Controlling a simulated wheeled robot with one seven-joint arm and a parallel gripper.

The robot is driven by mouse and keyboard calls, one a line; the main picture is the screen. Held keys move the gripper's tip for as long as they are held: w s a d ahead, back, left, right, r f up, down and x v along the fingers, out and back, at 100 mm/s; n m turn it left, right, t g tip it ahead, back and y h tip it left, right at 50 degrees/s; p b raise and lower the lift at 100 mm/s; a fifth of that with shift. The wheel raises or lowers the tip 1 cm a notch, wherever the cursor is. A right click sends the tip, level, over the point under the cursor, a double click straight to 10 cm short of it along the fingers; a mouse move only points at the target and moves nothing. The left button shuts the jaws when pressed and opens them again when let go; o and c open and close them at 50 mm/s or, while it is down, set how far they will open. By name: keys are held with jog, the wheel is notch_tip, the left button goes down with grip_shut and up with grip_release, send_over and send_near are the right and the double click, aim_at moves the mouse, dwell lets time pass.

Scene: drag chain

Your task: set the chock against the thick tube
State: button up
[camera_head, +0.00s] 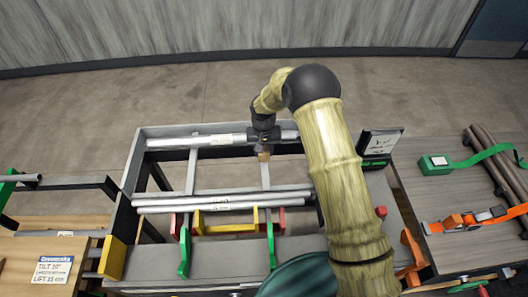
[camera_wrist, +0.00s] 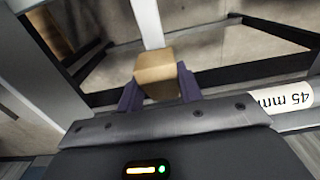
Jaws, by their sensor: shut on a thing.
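The chock (camera_head: 264,156) is a small tan wooden block, and it also shows in the wrist view (camera_wrist: 155,68). My gripper (camera_wrist: 158,90) is shut on it, with one dark finger on each side. In the head view my gripper (camera_head: 263,148) is over the rack's far part. The thick tube (camera_head: 170,142) lies across the rack's far side, partly hidden behind my gripper. Its label (camera_wrist: 287,97) reads 45 mm in the wrist view. The chock is on the near side of this tube, over a pale crossbar (camera_head: 265,176). I cannot tell whether it touches either.
Thinner tubes (camera_head: 165,206) lie together across the rack's middle. Green (camera_head: 184,252), red and yellow parts stand along its near side. A small sign (camera_head: 380,142) stands right of the rack.

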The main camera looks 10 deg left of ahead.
jog(key=shift+w+f, duration=0.2)
jog(key=shift+w, duration=0.05)
jog(key=o, duration=1)
jog(key=shift+o, duration=0.2)
notch_tip(320, 180, up, 17)
jog(key=b, duration=0.3)
jog(key=shift+r, duration=0.2)
dwell(0.3)
